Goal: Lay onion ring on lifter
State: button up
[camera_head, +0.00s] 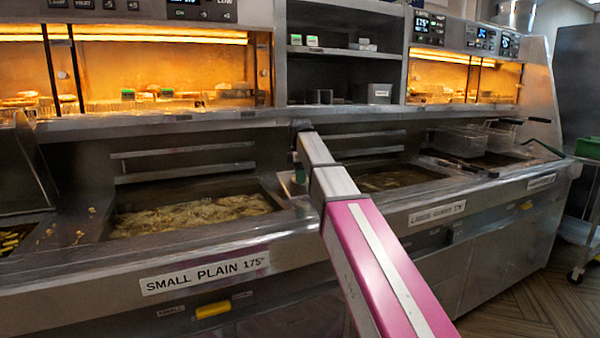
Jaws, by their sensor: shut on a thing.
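My arm reaches in from the bottom right, and its far end hangs over the divider between two fryer wells. My gripper (298,174) points down there, mostly hidden behind my own arm. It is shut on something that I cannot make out. A small pale patch shows beside it, too small to name. I cannot pick out an onion ring or a lifter for certain. The left well (190,217), behind the label "SMALL PLAIN 175°", holds bubbling oil with a pale, foamy surface. A second well (385,180) with darker oil lies to the right of my arm.
Wire baskets (462,140) stand at the far-right well, with dark handles near the edge. Lit warming cabinets (160,60) with food line the back, around a dark shelf unit (345,72). A steel front ledge (120,270) runs along the range. Floor (535,300) is clear at lower right.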

jog(key=o, duration=0.8)
